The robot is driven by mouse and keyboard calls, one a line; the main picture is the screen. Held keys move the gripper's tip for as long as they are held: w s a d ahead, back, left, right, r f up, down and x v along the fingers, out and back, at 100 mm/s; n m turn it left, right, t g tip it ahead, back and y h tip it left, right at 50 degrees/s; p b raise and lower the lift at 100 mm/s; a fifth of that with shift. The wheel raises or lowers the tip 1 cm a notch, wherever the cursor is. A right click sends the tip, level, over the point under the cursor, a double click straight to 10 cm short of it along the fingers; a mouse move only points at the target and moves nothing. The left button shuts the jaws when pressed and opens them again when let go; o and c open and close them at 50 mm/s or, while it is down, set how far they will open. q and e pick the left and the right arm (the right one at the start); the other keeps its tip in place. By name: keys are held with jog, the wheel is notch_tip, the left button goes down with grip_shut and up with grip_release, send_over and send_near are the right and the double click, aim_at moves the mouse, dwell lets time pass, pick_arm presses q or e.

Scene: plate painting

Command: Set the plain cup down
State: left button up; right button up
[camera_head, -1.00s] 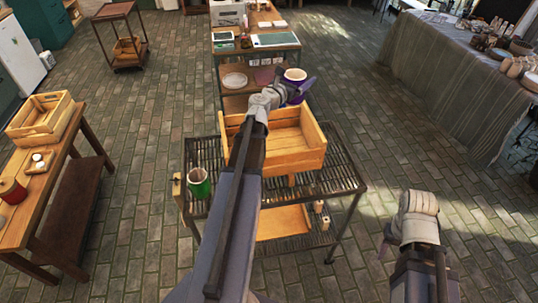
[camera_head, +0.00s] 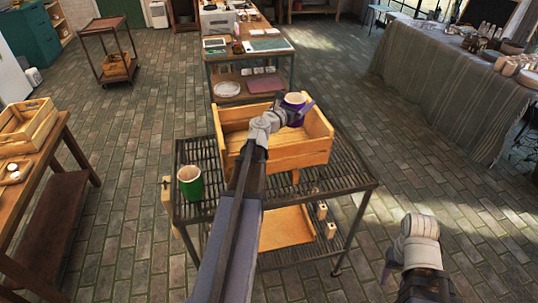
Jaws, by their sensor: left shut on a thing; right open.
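My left gripper (camera_head: 298,112) is shut on a cup (camera_head: 295,99) with a pale rim and inside and a purple outer side, which I take to be the plain cup. The cup looks roughly upright, at the back right part of the wooden crate (camera_head: 290,158). I cannot tell whether it touches the crate; its lower part is hidden by the gripper. The crate stands on the dark slatted cart (camera_head: 347,178). My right gripper (camera_head: 387,268) is open and empty over the floor at the lower right; its fingers are partly hidden.
A green cup (camera_head: 190,184) stands on the cart left of the crate. A worktable (camera_head: 250,52) with trays stands behind. A wooden table (camera_head: 40,150) with a crate is at left, and a cloth-covered table (camera_head: 445,105) at right. Brick floor between them is clear.

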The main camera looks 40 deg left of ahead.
pick_arm(q)
notch_tip(320, 180, up, 8)
jog(key=a+f+p, duration=0.1)
jog(key=p, duration=0.7)
jog(key=f+b, duration=0.6)
jog(key=b, duration=0.1)
jog(key=f+b, duration=0.3)
jog(key=f, duration=0.1)
jog(key=shift+s+b, duration=0.35)
jog(key=shift+b, duration=0.05)
jog(key=shift+f+b, duration=0.4)
jog(key=shift+b, duration=0.1)
jog(key=shift+s+d, duration=0.1)
jog(key=shift+s, duration=0.05)
jog(key=o, duration=1.3)
